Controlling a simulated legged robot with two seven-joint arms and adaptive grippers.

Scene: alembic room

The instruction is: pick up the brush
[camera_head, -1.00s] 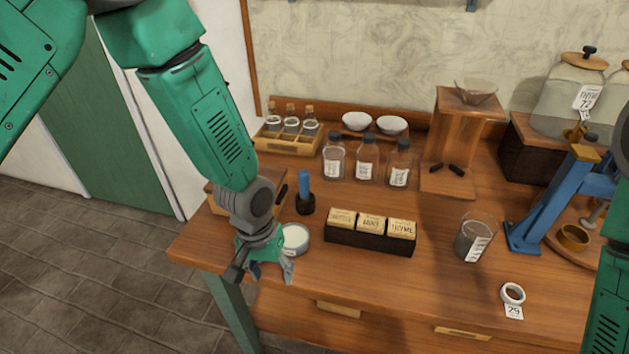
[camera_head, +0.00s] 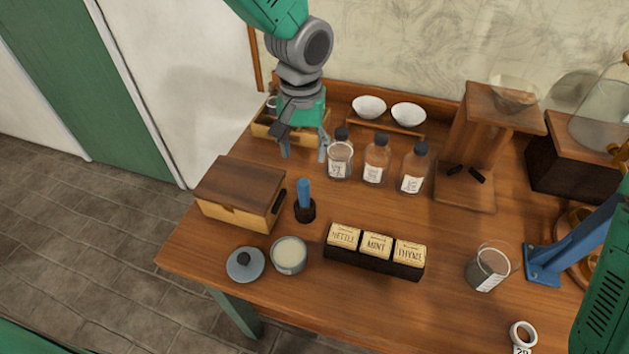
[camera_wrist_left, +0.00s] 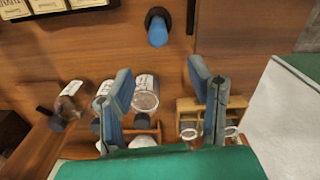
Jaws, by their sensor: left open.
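The brush (camera_head: 304,193) has a blue handle and stands upright in a small dark round holder (camera_head: 305,211), right of the wooden box. Its lower end is hidden in the holder. In the left wrist view the blue handle (camera_wrist_left: 158,30) points toward the camera, above the gap between the fingers. My left gripper (camera_head: 304,152) is open and empty, pointing down over the back left of the table. It is behind the brush and apart from it. It also shows in the left wrist view (camera_wrist_left: 160,80). My right gripper is out of view.
A wooden box (camera_head: 240,192) stands close left of the brush. Glass bottles (camera_head: 375,162) stand to its right, behind a labelled block rack (camera_head: 374,264). An open jar (camera_head: 289,255) and a lid (camera_head: 245,264) are in front. A bottle crate (camera_head: 267,126) is behind my gripper.

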